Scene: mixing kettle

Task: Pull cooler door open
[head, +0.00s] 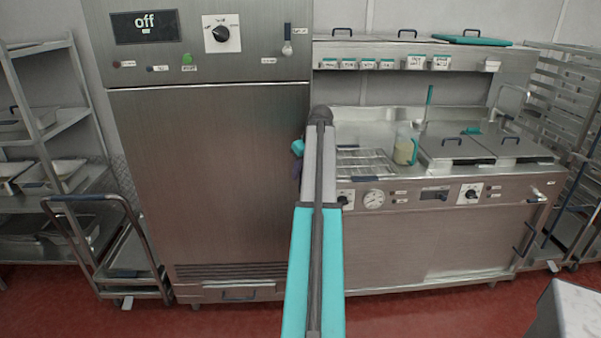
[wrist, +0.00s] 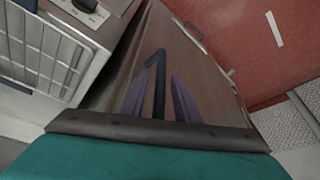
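The cooler (head: 205,170) is a tall brushed-steel cabinet left of centre in the head view, and its large front door looks shut. My gripper (head: 297,160) is at the door's right edge, mostly hidden behind my own arm. In the wrist view two purple fingers of my gripper (wrist: 161,98) point at the steel door face (wrist: 190,75). A dark bar handle (wrist: 156,75) runs between them, one finger on each side. Small gaps seem to show between bar and fingers, so the gripper looks open around the handle.
A steel counter (head: 440,240) with a kettle lid, dials and a wire rack (head: 365,162) stands close right of the cooler. A cart (head: 115,260) stands at the cooler's lower left, before shelving (head: 40,185). The red floor (head: 400,315) in front is partly clear.

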